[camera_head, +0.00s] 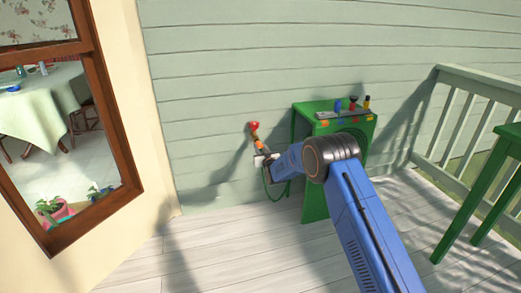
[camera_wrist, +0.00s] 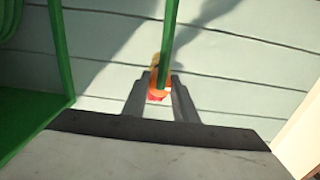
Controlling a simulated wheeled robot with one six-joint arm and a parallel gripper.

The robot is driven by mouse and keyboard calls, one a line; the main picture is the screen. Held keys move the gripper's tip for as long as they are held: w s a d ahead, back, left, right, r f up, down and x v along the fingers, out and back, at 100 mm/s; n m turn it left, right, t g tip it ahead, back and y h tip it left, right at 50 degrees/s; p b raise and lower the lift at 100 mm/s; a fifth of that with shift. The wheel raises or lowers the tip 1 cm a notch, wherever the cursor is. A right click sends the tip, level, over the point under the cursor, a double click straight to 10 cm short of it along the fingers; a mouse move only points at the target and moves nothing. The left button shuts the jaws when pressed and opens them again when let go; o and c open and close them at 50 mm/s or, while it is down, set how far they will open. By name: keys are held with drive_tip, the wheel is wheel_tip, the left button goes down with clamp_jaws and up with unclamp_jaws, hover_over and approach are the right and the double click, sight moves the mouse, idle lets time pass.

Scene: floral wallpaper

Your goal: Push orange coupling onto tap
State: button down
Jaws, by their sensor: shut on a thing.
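The tap (camera_head: 254,126) is on the green plank wall, with its red handle on top and a brass-coloured body below. My gripper (camera_head: 261,158) is at the wall just below the tap. In the wrist view, my gripper (camera_wrist: 160,82) has its two dark fingers on either side of the orange coupling (camera_wrist: 163,86) and is shut on it. A green hose (camera_wrist: 169,35) runs from the coupling. Red and brass-coloured parts of the tap show close behind the coupling. The hose partly covers them, and I cannot tell whether coupling and tap touch.
A green cabinet (camera_head: 312,107) with small bottles and tools on top stands right of the tap, close beside my arm. A window (camera_head: 95,110) is at left. A railing (camera_head: 470,85) and green table (camera_head: 500,160) are at right. The plank floor (camera_head: 220,250) is clear at lower left.

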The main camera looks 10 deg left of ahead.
drive_tip(key=shift+x, duration=1.3)
drive_tip(key=c, duration=1.3)
unclamp_jaws()
drive_tip(key=shift+c, duration=0.2)
drive_tip(key=v, duration=1.7)
drive_tip(key=shift+s, duration=0.2)
drive_tip(key=shift+d, duration=0.1)
